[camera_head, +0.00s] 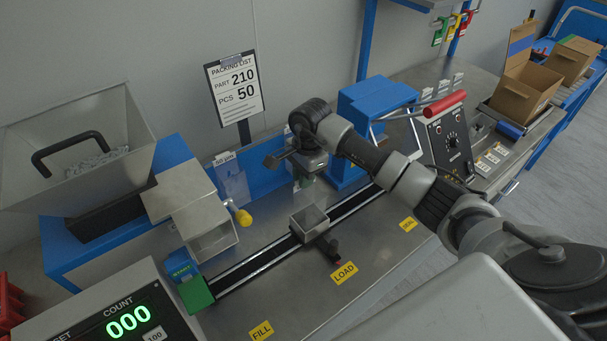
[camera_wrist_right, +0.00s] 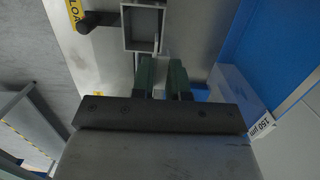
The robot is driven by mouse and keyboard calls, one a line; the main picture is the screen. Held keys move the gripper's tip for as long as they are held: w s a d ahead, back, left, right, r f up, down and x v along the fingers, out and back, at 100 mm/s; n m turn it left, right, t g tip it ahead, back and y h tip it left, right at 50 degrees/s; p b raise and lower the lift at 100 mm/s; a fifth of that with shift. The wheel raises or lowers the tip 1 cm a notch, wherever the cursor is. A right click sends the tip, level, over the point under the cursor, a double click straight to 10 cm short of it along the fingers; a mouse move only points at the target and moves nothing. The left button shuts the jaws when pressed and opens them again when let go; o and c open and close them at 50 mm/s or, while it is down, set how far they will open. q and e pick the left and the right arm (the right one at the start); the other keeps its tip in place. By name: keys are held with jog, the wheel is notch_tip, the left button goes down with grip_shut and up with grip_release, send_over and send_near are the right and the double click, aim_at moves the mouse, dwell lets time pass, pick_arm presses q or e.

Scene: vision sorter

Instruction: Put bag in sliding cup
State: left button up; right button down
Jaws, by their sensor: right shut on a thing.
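The sliding cup (camera_head: 309,219) is a small open grey square box on the dark rail, behind the LOAD label. It also shows at the top of the right wrist view (camera_wrist_right: 126,28), ahead of the fingertips. My right gripper (camera_head: 303,182) is above and behind the cup, pointing down, apart from it. Its green fingers (camera_wrist_right: 163,75) are close together, shut on a thin clear bag that is barely visible. Clear bags (camera_head: 234,186) hang at a labelled holder left of the gripper. My left gripper is out of view.
A hopper (camera_head: 85,150) with a chute stands at left, near a counter display (camera_head: 125,318) reading 000. A blue machine (camera_head: 372,105) and a red-handled control box (camera_head: 447,135) stand at right. Cardboard boxes (camera_head: 525,90) are at far right. The front bench is clear.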

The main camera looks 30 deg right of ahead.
jog(key=shift+f+b, duration=0.2)
jog(key=shift+b, duration=0.1)
jog(key=c, duration=1.1)
grip_release()
jog(key=shift+r, duration=0.1)
jog(key=shift+r+p, duration=0.15)
jog(key=shift+p, duration=0.15)
jog(key=r+b, duration=0.1)
jog(key=r, duration=0.3)
jog(key=d+r+b, duration=0.1)
jog(key=r, duration=0.3)
jog(key=r+b, duration=0.1)
jog(key=r, duration=0.3)
jog(key=shift+w+d, duration=0.15)
jog(key=shift+d, duration=0.05)
